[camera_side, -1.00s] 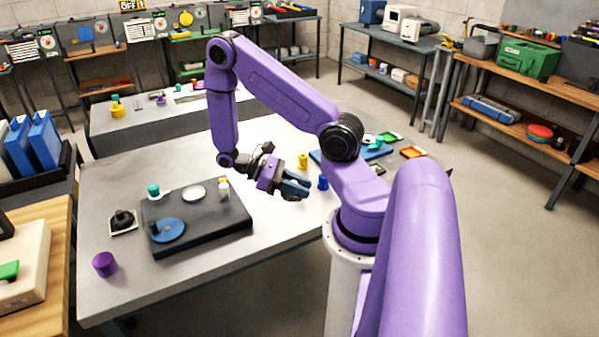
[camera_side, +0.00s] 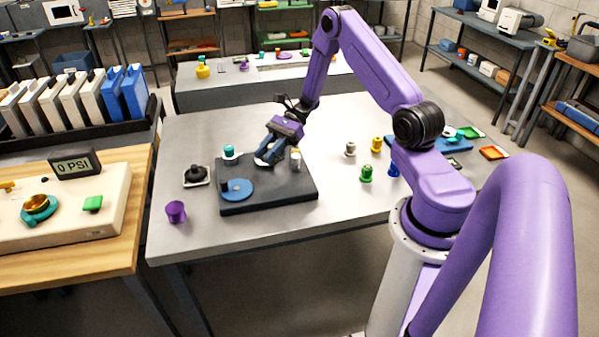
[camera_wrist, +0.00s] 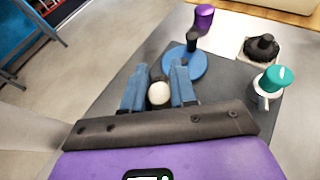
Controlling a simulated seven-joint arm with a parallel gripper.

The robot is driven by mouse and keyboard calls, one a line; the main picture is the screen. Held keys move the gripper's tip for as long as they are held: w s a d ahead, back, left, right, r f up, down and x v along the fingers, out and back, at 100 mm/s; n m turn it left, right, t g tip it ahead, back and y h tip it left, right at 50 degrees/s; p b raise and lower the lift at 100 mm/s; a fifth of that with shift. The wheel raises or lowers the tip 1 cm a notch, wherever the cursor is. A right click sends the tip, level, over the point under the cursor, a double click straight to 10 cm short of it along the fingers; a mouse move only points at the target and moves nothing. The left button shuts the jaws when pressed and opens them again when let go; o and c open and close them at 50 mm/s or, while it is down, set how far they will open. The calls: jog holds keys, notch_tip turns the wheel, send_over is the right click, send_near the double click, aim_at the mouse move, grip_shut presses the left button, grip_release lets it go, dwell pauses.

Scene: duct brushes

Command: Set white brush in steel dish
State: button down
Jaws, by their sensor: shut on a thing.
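My gripper (camera_side: 264,159) is over the dark board (camera_side: 290,191), with its blue fingers pointing down toward it. In the wrist view the fingers (camera_wrist: 158,88) are shut on the white brush (camera_wrist: 158,94), whose round white end shows between them with a dark part just beyond. The steel dish is not visible now; the hand covers the part of the board where a pale round dish showed earlier. Whether the brush touches a dish or the board cannot be told.
A black knob (camera_side: 197,174) and purple cup (camera_side: 176,212) stand left. Green (camera_side: 366,173) and yellow (camera_side: 377,144) pieces stand right.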

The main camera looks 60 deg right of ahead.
aim_at(261, 161)
jog(key=w+d+r+m+t+h, duration=0.1)
jog(key=w+d+r+m+t, duration=0.1)
jog(key=w+d+m+t, duration=0.4)
jog(key=shift+w+a+f+n+g, duration=0.1)
jog(key=shift+a+f+n+g, duration=0.25)
jog(key=shift+f, duration=0.75)
jog(key=shift+w+a+f+n+g, duration=0.1)
jog(key=shift+f+n+g, duration=0.25)
jog(key=shift+f, duration=0.7)
jog(key=shift+w+a+f+n+g, duration=0.1)
jog(key=shift+a+f+n+g, duration=0.3)
jog(key=shift+f, duration=0.7)
jog(key=shift+d+f, duration=0.15)
jog(key=shift+f, duration=0.35)
jog(key=c, duration=0.8)
grip_release()
